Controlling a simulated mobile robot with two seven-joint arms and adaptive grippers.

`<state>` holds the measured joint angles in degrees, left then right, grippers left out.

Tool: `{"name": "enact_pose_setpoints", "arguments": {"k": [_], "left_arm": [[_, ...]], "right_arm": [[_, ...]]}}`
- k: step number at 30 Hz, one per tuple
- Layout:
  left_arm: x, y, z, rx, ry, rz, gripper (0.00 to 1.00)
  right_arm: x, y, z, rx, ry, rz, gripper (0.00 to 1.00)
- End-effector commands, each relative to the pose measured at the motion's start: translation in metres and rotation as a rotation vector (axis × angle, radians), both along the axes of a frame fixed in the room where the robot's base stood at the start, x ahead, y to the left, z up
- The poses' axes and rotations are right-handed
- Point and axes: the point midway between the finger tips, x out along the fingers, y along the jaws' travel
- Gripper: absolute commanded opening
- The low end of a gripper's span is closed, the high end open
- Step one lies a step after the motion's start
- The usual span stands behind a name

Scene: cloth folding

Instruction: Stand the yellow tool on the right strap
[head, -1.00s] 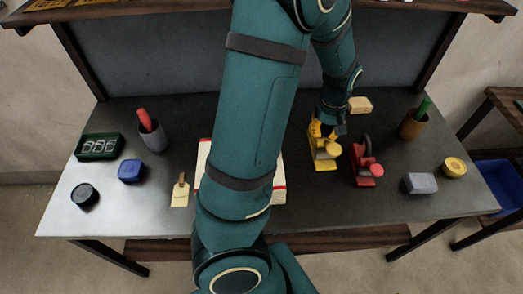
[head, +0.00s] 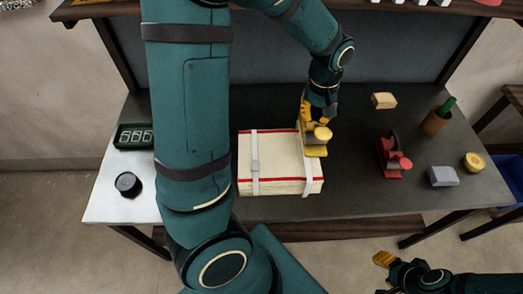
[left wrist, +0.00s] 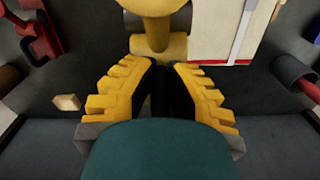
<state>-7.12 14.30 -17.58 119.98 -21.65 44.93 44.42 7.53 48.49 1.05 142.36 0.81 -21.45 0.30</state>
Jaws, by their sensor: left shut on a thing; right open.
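The yellow tool (head: 317,137) is in my left gripper (head: 313,118), upright, at the right edge of a cream stack with red edges (head: 285,165). In the head view its base overlaps the upper end of the right strap (head: 309,180); whether it touches the stack I cannot tell. The left strap (head: 255,175) lies across the stack. My right gripper (head: 384,259) is open and empty in front of the table.
A red tool (head: 390,157) stands right of the stack. A tan block (head: 384,100), grey block (head: 443,176), yellow round thing (head: 473,162) and brown cup (head: 436,122) are further right. A black round thing (head: 128,184) and green tray (head: 134,136) are left. My left arm hides part of the table.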

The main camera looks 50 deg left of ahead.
Motion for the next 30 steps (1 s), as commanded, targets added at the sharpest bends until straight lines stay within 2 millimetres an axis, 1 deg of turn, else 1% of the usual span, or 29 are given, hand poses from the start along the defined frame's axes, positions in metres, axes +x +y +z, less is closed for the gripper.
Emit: {"name": "enact_pose_setpoints", "arguments": {"k": [1,4,7,16,19,26,30], "left_arm": [[0.001,-0.002,0.004,0.001,-0.004,-0.005,0.0],[0.001,-0.004,0.007,0.002,-0.006,-0.011,0.0],[0.002,-0.005,0.004,0.004,-0.005,-0.014,0.0],[0.001,-0.005,-0.042,0.004,-0.002,-0.016,0.0],[0.002,-0.005,-0.051,0.005,-0.004,-0.016,0.0],[0.002,-0.005,-0.063,0.004,-0.005,-0.015,0.0],[0.001,-0.005,-0.081,0.005,-0.003,-0.015,0.0]], "right_arm": [[0.001,0.0,0.002,0.0,-0.002,-0.002,0.47],[0.001,0.0,0.003,0.0,-0.002,-0.002,0.47],[0.001,-0.001,0.003,-0.001,-0.002,-0.003,0.47],[0.001,0.0,-0.005,-0.002,-0.002,-0.002,0.47],[0.001,0.0,-0.006,-0.002,-0.002,-0.002,0.47],[0.001,0.0,-0.008,-0.003,-0.002,-0.002,0.47],[0.001,0.0,-0.011,-0.003,-0.001,-0.002,0.47]]}}
